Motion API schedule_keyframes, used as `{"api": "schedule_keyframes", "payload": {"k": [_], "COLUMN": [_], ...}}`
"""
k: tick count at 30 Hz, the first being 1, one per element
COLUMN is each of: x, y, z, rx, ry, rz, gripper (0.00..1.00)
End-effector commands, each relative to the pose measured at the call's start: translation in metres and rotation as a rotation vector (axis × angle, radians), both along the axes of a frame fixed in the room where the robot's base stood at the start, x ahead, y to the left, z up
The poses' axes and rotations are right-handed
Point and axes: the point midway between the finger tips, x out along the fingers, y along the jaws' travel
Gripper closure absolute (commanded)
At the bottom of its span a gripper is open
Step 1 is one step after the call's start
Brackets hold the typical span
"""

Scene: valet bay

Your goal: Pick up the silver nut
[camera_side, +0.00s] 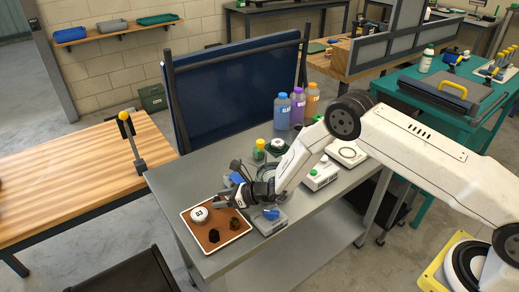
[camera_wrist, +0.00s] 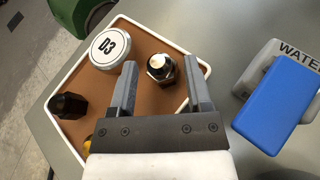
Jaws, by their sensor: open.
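The silver nut (camera_wrist: 160,67), a hex piece with a bright top and dark sides, stands on a brown tray with a white rim (camera_wrist: 150,31) in the wrist view. My gripper (camera_wrist: 160,63) is open, with one finger on each side of the nut and nothing visibly clamped. Whether a finger touches the nut I cannot tell. In the side view my gripper (camera_side: 222,203) is low over the tray (camera_side: 230,243), and I cannot make out the silver nut there.
A white round piece marked D3 (camera_wrist: 110,47) stands close left of the nut. A black nut (camera_wrist: 68,105) and a partly hidden yellow piece (camera_wrist: 88,146) share the tray. A blue block (camera_wrist: 280,103) lies on a grey WATER container (camera_wrist: 257,66) at right. Bottles (camera_side: 282,110) stand farther back.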

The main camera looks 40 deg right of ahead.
Motion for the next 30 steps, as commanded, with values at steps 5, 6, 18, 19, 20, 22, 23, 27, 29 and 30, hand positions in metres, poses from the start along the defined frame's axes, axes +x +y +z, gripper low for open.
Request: {"api": "schedule_keyframes", "payload": {"k": [5,6,18,19,20,22,23,27,29,30], "x": [0.0,0.0,0.0,0.0,0.0,0.0,0.0,0.0,0.001,0.001], "y": [0.0,0.0,0.0,0.0,0.0,0.0,0.0,0.0,0.0,0.0], "z": [0.0,0.0,0.0,0.0,0.0,0.001,0.001,0.006,0.009,0.012], "rx": [0.0,0.0,0.0,0.0,0.0,0.0,0.0,0.0,0.0,0.0], "ry": [0.0,0.0,0.0,0.0,0.0,0.0,0.0,-0.001,-0.001,-0.001], "rz": [0.0,0.0,0.0,0.0,0.0,0.0,0.0,0.0,0.0,0.0], "gripper": [0.59,0.72,1.0,1.0,1.0,1.0,1.0,1.0,1.0,1.0]}}
